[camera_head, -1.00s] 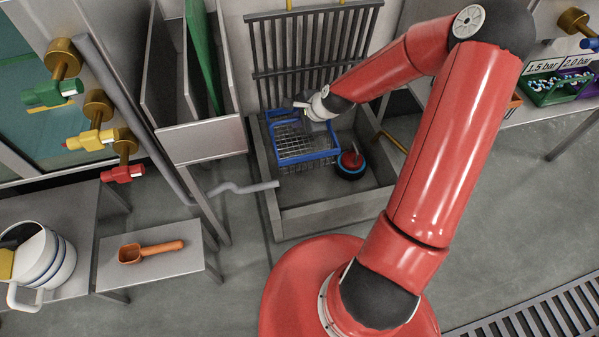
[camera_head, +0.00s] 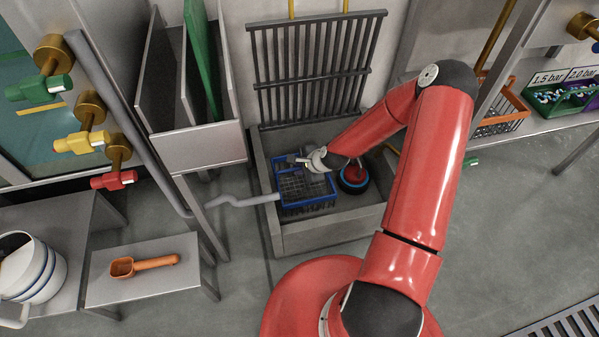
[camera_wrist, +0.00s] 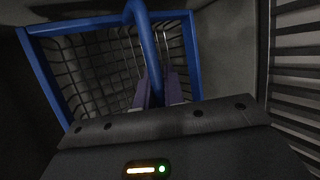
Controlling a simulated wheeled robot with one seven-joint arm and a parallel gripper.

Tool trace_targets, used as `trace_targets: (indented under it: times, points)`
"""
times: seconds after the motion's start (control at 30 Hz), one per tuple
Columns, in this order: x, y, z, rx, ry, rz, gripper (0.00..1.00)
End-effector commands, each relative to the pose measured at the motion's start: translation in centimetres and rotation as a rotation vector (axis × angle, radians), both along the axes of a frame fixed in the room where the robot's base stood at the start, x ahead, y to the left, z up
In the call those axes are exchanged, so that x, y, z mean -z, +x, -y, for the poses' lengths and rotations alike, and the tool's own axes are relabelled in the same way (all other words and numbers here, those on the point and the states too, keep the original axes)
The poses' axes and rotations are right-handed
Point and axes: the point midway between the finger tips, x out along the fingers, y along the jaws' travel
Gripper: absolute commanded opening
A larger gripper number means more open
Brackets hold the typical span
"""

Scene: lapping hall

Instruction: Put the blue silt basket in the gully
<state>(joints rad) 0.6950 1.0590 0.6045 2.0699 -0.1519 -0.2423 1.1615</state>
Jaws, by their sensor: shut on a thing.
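The blue silt basket (camera_head: 308,204), a wire-mesh basket with a blue rim, is inside the grey box-shaped gully (camera_head: 335,230), in its left part. Whether it touches the bottom is hidden. My gripper (camera_head: 305,162) is above the basket and shut on its blue handle. In the wrist view, the fingers (camera_wrist: 158,88) close around the blue handle bar, with the mesh basket (camera_wrist: 48,75) open below. The basket looks roughly level.
A round red, blue and black object (camera_head: 353,180) is in the gully, right of the basket. A dark grate (camera_head: 310,70) stands upright behind. An orange scoop (camera_head: 145,264) lies on a bench.

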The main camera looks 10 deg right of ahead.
Motion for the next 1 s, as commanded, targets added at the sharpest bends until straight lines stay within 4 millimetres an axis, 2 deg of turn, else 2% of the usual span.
trace_targets:
  times: [0.03, 0.1, 0.43, 0.47, 0.6, 0.87, 1.0]
  points:
    - [1.01, 0.01, -0.10, -0.001, 0.002, 0.000, 0.00]
    - [1.58, 0.06, -0.11, -0.001, 0.001, 0.002, 0.00]
    - [1.84, 0.06, -0.07, -0.001, 0.001, 0.002, 0.00]
    - [1.86, 0.00, -0.05, -0.001, 0.001, 0.001, 0.13]
    - [1.81, 0.01, -0.04, -0.001, 0.000, 0.001, 0.31]
    - [1.77, 0.00, -0.04, -0.001, 0.000, 0.001, 0.32]
    - [1.01, -0.28, 0.26, 0.001, -0.001, 0.001, 0.32]
